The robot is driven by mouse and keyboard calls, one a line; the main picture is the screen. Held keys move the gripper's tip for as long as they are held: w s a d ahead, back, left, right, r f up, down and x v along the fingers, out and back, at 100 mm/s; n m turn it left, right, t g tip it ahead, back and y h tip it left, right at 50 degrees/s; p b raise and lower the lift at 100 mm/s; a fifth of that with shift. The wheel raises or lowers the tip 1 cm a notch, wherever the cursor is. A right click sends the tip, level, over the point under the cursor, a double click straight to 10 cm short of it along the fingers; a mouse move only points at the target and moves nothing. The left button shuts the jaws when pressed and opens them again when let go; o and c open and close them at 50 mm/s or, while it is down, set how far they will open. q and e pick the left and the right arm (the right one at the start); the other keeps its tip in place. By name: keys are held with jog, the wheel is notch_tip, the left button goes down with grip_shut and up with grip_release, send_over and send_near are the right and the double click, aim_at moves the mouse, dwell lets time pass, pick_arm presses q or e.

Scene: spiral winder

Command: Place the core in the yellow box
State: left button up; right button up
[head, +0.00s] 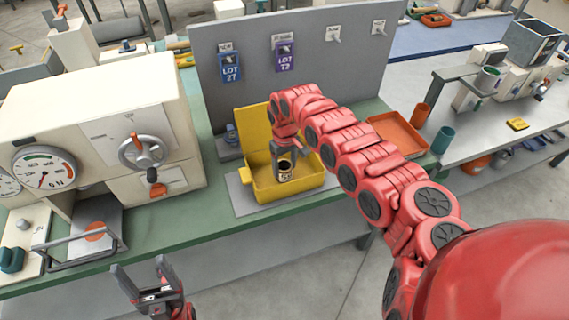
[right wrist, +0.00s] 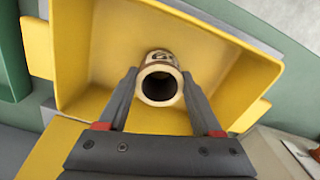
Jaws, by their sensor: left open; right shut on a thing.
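The core (head: 285,171) is a short cream and brown hollow cylinder with dark lettering. It is in the opening of the yellow box (head: 262,190), close to the box's inside. My right gripper (head: 285,160) reaches down into the box and is shut on the core. In the right wrist view the core (right wrist: 160,80) shows its open end between the fingertips, with the yellow box (right wrist: 110,50) around it. I cannot tell if the core touches the box floor. My left gripper (head: 142,284) is open and empty, low in front of the bench.
The box stands on a grey plate (head: 243,205) on the green bench. A cream machine (head: 95,120) with dials and a handwheel stands to the left. A grey panel (head: 300,70) stands behind. An orange tray (head: 397,136) lies to the right.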

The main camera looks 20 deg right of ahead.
jog(key=shift+f, duration=0.1)
jog(key=shift+f, duration=0.15)
jog(key=o, duration=1.3)
jog(key=shift+o, duration=0.2)
jog(key=shift+r, duration=0.3)
notch_tip(320, 180, up, 12)
jog(key=b, duration=0.4)
